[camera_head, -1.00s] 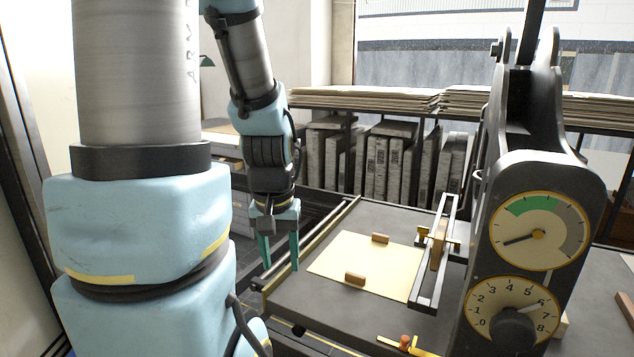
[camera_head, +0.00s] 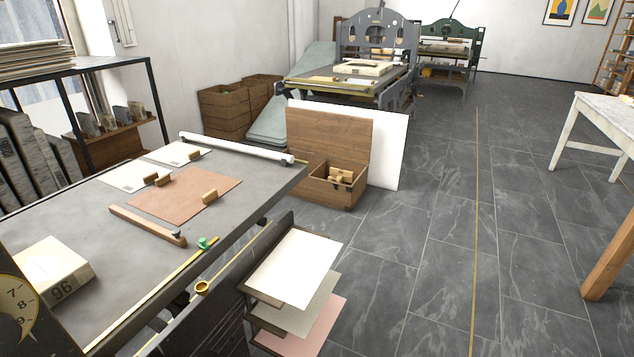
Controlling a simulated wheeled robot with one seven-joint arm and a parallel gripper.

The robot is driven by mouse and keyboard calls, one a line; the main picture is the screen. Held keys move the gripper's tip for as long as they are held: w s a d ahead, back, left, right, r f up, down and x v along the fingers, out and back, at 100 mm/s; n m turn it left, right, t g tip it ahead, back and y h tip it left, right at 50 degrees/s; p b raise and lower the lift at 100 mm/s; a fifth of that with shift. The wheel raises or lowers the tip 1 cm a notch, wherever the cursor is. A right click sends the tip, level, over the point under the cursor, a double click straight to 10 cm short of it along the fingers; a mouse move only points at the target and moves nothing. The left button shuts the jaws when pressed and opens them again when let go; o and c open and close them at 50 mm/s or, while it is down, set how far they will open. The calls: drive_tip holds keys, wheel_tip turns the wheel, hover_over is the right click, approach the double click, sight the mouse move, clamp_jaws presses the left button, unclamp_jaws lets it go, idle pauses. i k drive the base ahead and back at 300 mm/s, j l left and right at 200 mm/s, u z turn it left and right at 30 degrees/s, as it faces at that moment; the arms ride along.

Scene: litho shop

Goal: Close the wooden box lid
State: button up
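The wooden box (camera_head: 325,192) stands on the tiled floor past the far right corner of the grey press table. Its brown lid (camera_head: 329,139) is raised upright at the back, so the box is open. Small pale wooden blocks (camera_head: 341,175) show inside it. My gripper is not in the present view.
The grey table (camera_head: 110,225) at left holds paper sheets, small wooden blocks and a pale block marked 96 (camera_head: 50,268). A rack of paper trays (camera_head: 295,265) sticks out at its near side. A white board (camera_head: 389,150) leans behind the box.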

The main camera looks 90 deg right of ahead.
sight(346, 137)
drive_tip(key=k+l+u, duration=0.1)
drive_tip(key=u, duration=0.4)
drive_tip(key=k+l+u, duration=0.1)
drive_tip(key=u, duration=0.35)
drive_tip(key=k+l+u, duration=0.1)
drive_tip(key=u, duration=0.4)
drive_tip(key=k+l+u, duration=0.1)
drive_tip(key=k+u, duration=0.35)
drive_tip(key=k, duration=0.25)
drive_tip(key=k+l+z, duration=0.15)
drive_tip(key=k, duration=1.35)
drive_tip(key=k+u, duration=0.25)
drive_tip(key=k, duration=0.4)
drive_tip(key=k+u, duration=0.2)
drive_tip(key=k, duration=0.5)
drive_tip(key=k+j+u, duration=0.25)
drive_tip(key=k, duration=1.8)
drive_tip(key=k+z, duration=0.3)
drive_tip(key=k, duration=0.3)
drive_tip(key=z, duration=0.4)
drive_tip(key=k+l+z, duration=0.1)
drive_tip(key=z, duration=0.3)
drive_tip(key=l+z, duration=0.2)
drive_tip(key=z, duration=0.2)
